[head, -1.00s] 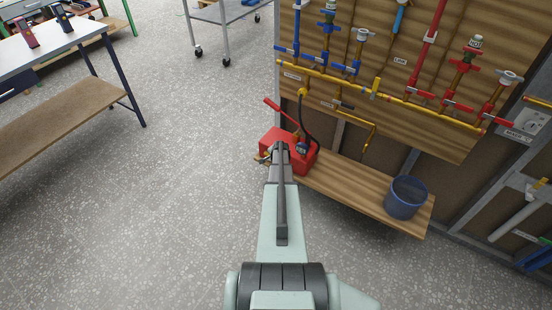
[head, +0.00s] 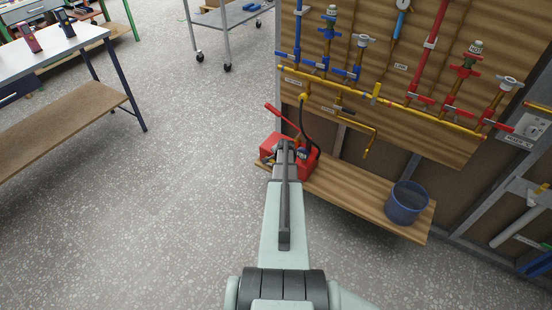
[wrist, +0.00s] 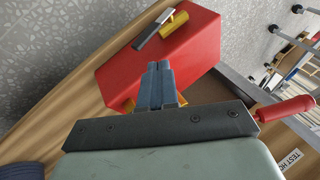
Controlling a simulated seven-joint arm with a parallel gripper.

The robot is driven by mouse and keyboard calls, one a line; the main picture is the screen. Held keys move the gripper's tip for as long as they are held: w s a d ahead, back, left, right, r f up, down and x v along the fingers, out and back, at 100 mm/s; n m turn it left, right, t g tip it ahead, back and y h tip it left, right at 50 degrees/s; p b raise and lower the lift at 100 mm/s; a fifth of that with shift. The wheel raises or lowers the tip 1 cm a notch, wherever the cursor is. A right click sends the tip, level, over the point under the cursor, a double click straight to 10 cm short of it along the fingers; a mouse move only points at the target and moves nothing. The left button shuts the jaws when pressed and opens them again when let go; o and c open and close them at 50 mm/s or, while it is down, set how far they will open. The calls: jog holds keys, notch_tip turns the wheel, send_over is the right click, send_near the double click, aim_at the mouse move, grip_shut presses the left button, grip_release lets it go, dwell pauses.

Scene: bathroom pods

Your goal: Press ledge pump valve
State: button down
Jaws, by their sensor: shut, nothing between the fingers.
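The red pump (head: 309,165) stands on the wooden ledge, with a red handle (head: 277,110) rising to the left in the head view. In the wrist view the red pump body (wrist: 150,60) fills the middle. Its valve, a yellow fitting (wrist: 178,20) with a grey lever (wrist: 152,37), is at the far end of the body. My gripper (wrist: 159,66) is shut and empty, its fingertips over the red body and short of the lever. In the head view my gripper (head: 287,147) hides part of the pump. I cannot tell whether the fingertips touch the pump.
The wooden ledge (head: 350,190) holds a blue bucket (head: 406,203) at its right. A panel with yellow, blue and red pipes (head: 375,97) rises behind. A black hose (head: 307,125) runs up from the pump. The floor to the left is open, with a workbench (head: 60,45) beyond.

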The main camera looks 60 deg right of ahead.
jog(key=shift+s+a+r, duration=0.3)
jog(key=shift+s+r, duration=0.2)
jog(key=shift+s+a+r, duration=0.3)
jog(key=shift+s+r, duration=0.2)
jog(key=s+a+f+n+g+y, duration=0.1)
jog(key=s+a+f+n+g, duration=0.2)
jog(key=a, duration=1.8)
jog(key=s+a+f+n+g+y, duration=0.2)
jog(key=s+a+n, duration=0.7)
jog(key=a, duration=1.2)
jog(key=s+a+f+n+g+y, duration=0.1)
jog(key=s+a+f+n+g, duration=0.4)
jog(key=a, duration=1.7)
jog(key=shift+s+f+n+g+y, duration=0.25)
jog(key=shift+s+n+g, duration=0.5)
jog(key=shift+n, duration=1.45)
jog(key=shift+r, duration=0.1)
